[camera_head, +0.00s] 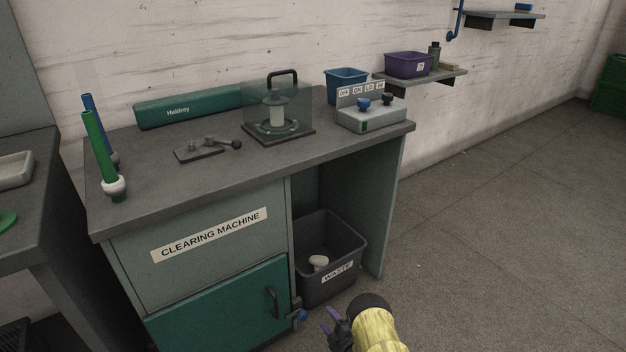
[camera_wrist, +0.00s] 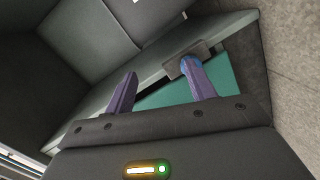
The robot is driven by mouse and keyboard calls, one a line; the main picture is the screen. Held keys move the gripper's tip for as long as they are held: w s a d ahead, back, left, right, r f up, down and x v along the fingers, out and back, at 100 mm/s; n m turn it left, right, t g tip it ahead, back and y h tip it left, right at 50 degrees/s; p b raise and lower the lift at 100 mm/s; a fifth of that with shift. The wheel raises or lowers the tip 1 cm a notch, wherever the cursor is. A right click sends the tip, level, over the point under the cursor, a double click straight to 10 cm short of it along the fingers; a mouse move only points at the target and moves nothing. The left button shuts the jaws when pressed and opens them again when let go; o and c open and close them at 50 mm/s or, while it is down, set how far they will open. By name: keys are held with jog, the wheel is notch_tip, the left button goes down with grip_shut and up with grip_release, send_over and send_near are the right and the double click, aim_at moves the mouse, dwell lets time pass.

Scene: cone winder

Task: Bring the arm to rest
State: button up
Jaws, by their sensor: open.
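My gripper (camera_head: 331,322) is at the bottom of the head view, in front of the bench and below the waste bin. In the wrist view my gripper (camera_wrist: 160,88) shows two purple fingers spread apart with nothing between them. The right finger's tip overlaps a grey bracket with a blue part (camera_wrist: 187,65) in the picture; I cannot tell if they touch. The same small blue-ended part (camera_head: 299,314) shows at the edge of the green cabinet door (camera_head: 225,308) in the head view. My yellow-sleeved arm comes in from below.
The clearing machine bench (camera_head: 245,172) holds a glass-guarded device (camera_head: 278,112), a control box (camera_head: 371,112) and a lever plate (camera_head: 200,150). A waste bin (camera_head: 345,285) with a white item stands under it. The floor (camera_head: 490,220) to the right is clear.

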jog(key=w+d+r+m+g+h+p, duration=0.1)
jog(key=w+d+r+m+h, duration=0.25)
jog(key=r, duration=0.65)
jog(key=w+d+r+m+g+h, duration=0.2)
jog(key=w+r+m, duration=0.15)
jog(key=r, duration=0.65)
jog(key=s+d+r+m+g+h+p, duration=0.1)
jog(key=s+d+r+m+g, duration=0.15)
jog(key=s+r, duration=0.35)
jog(key=s+d+r+m+g+h+p, duration=0.1)
jog(key=s+r+m, duration=0.3)
jog(key=r, duration=0.4)
jog(key=s+r+m+g+p, duration=0.1)
jog(key=s+r+m+g, duration=0.35)
jog(key=s, duration=0.85)
jog(key=s+r+m+g+p, duration=0.1)
jog(key=s+r+m, duration=0.1)
jog(key=s+r, duration=0.85)
jog(key=w+a+p+v, duration=0.1)
jog(key=w+p+v, duration=0.1)
jog(key=p+v, duration=1.5)
jog(key=w+a+r+p+v, duration=0.1)
jog(key=w+p+v, duration=0.1)
jog(key=p+v, duration=1.5)
jog(key=p, duration=0.3)
jog(key=shift+w+d+h, duration=0.3)
jog(key=shift+w+h, duration=0.05)
jog(key=shift+w, duration=0.05)
